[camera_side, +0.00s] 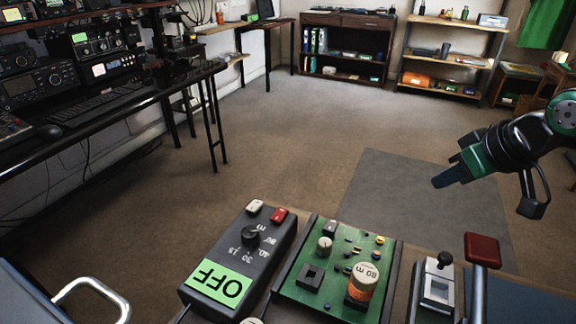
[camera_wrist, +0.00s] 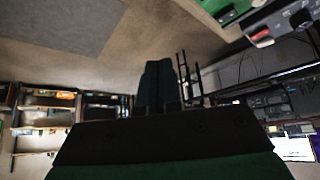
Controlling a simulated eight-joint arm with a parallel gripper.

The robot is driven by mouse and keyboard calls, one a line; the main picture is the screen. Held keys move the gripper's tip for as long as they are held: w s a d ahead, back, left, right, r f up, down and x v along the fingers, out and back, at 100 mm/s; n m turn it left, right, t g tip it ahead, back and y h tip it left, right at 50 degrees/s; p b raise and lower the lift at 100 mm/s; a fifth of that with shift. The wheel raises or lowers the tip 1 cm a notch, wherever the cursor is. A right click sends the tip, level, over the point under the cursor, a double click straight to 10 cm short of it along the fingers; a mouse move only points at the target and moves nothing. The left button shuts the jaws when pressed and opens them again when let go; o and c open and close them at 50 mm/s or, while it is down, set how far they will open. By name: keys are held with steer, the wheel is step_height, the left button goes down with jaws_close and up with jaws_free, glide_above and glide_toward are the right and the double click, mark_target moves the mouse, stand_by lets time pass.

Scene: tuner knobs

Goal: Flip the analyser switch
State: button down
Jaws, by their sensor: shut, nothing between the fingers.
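A dark analyser box (camera_side: 222,255) stands at the front, with a green display (camera_side: 219,284) reading OFF, upside down in the side view. On its top are a black knob (camera_side: 250,236) with numbers around it, a red button (camera_side: 279,215) and a white button (camera_side: 255,206). I cannot tell which part is the switch. In the wrist view, a corner of the box with its red button (camera_wrist: 262,36) shows at the upper right. My gripper (camera_side: 446,178) is shut and empty, in the air to the right of and well apart from the box. Its fingers (camera_wrist: 159,80) also show in the wrist view.
Right of the box is a green circuit board (camera_side: 320,285) with an orange coil (camera_side: 362,281). Further right are a lever unit (camera_side: 439,284) and a post with a red top (camera_side: 482,249). A metal handle (camera_side: 92,290) is at lower left. Air above the grey mat (camera_side: 385,195) is free.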

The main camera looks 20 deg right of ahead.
steer(key=w+a+r+n+g, duration=0.1)
steer(key=w+a+r+n, duration=0.1)
steer(key=w+a+r, duration=0.25)
steer(key=n+g, duration=0.6)
glide_above(277, 217)
step_height(277, 217, down, 14)
steer(key=shift+f, duration=0.1)
stand_by(0.4)
